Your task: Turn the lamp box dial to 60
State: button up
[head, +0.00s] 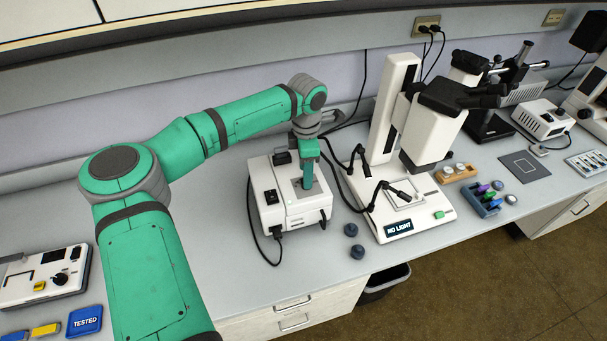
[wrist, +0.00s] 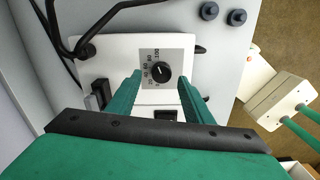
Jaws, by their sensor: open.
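The white lamp box (head: 270,212) stands on the bench left of the microscope. Its black round dial (wrist: 160,71) sits on a grey scale plate on the top, with numbers up to 100 printed around it. A small light pointer mark shows on the dial, but I cannot read its setting surely. My gripper (wrist: 160,80) is open, its green fingers on either side of the dial. Contact with the dial cannot be told. In the head view my gripper (head: 307,180) points down over the box top and hides the dial.
The microscope (head: 428,130) stands right of the box, with a "NO LIGHT" display (head: 398,228) at its base. Two dark knobs (head: 354,241) lie in front. A black rocker switch (wrist: 166,115) is near the dial. Cables run behind the box.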

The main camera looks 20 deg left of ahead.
notch_tip(320, 180, up, 8)
jog(key=d, duration=0.2)
jog(key=shift+d+r, duration=0.2)
jog(key=shift+w, duration=0.1)
jog(key=s+a+f+t+h, duration=0.1)
jog(key=s+a+t+h, duration=0.1)
jog(key=a+h, duration=0.3)
jog(key=shift+y, duration=0.5)
jog(key=x, duration=0.7)
jog(key=a+x, duration=0.1)
jog(key=x, duration=0.2)
jog(key=shift+s+f, duration=0.2)
jog(key=shift+f, duration=0.25)
jog(key=shift+a, duration=0.1)
jog(key=shift+c, duration=0.4)
jog(key=c, duration=1)
